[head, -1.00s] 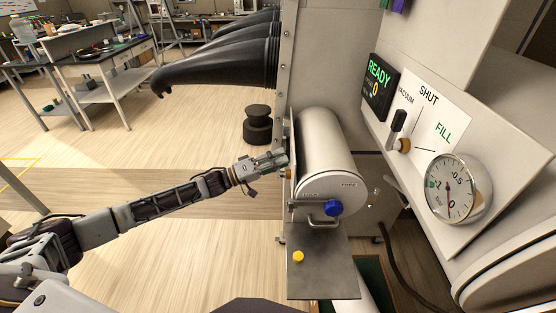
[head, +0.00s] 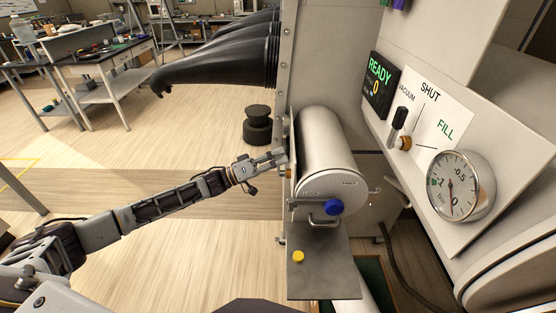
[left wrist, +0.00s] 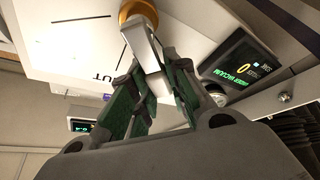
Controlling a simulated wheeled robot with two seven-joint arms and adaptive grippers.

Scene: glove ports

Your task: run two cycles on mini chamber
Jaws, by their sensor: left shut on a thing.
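The mini chamber (head: 328,150) is a pale cylinder lying beside the big grey box, its round end door (head: 330,188) facing me. The door has a blue knob (head: 334,207) and a bar handle, and looks closed. My left gripper (head: 279,158) is at the cylinder's left side. In the left wrist view my left gripper (left wrist: 160,80) is shut on a grey lever (left wrist: 148,48) with a brass hub (left wrist: 138,10), on a white panel (left wrist: 75,45) with partly hidden lettering. A display (left wrist: 238,66) beside it seems to read under vacuum, 0. My right gripper is out of view.
A dark display (head: 379,86) reads READY, 0. Near it are another lever (head: 399,118) between VACUUM, SHUT and FILL, and a round gauge (head: 460,185). A grey shelf (head: 322,275) holds a small yellow piece (head: 298,256). Black gloves (head: 205,65) stick out at upper left.

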